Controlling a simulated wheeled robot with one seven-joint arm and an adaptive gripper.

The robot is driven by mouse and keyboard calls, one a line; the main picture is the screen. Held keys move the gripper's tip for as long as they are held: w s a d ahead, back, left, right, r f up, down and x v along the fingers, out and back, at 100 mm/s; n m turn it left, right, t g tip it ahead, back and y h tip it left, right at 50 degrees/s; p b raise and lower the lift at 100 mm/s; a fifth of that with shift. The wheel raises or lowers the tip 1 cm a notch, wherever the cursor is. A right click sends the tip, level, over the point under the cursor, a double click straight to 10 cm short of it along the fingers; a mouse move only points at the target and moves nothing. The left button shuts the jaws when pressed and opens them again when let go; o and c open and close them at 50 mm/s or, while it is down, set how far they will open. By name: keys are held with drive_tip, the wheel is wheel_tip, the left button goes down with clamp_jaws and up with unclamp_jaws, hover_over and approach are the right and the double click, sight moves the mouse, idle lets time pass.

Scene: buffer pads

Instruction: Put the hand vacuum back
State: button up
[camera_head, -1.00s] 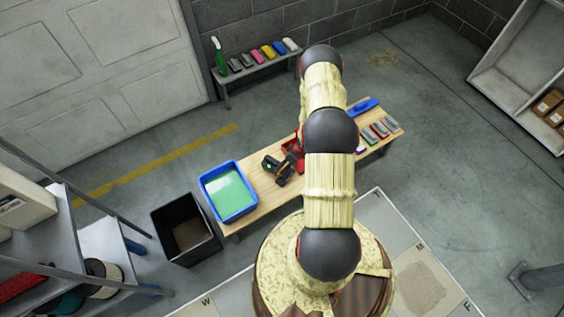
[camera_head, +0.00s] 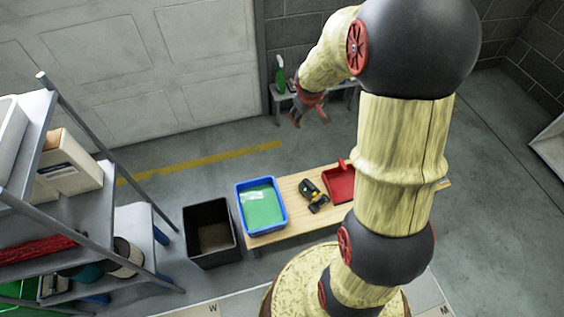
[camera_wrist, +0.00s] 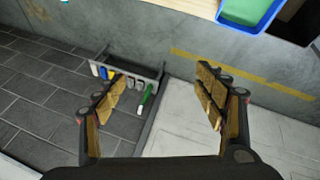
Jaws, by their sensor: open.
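The hand vacuum seems to be the dark handheld tool (camera_head: 314,196) with a green spot and yellowish trim. It lies on the wooden bench (camera_head: 290,185), between a blue tub and a red dustpan. My gripper (camera_head: 311,114) is open and empty, up beyond the bench near the garage door and back wall. The tool is not visible in the wrist view.
The blue tub (camera_head: 240,209) with a green inside stands at the bench's left end. The red dustpan (camera_head: 341,186) lies right of the tool. A black bin (camera_head: 188,236) stands left of the bench. A small rack (camera_wrist: 157,72) holds several coloured items and a green bottle (camera_wrist: 146,97).

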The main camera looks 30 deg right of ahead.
drive_tip(key=s+a+r+t, duration=0.1)
drive_tip(key=s+a+r, duration=0.9)
drive_tip(key=a+r, duration=0.4)
drive_tip(key=s+a+r+y, duration=0.3)
drive_tip(key=s+a, duration=0.7)
drive_tip(key=s, duration=0.4)
drive_tip(key=shift+a+r, duration=0.25)
drive_tip(key=shift+r, duration=0.45)
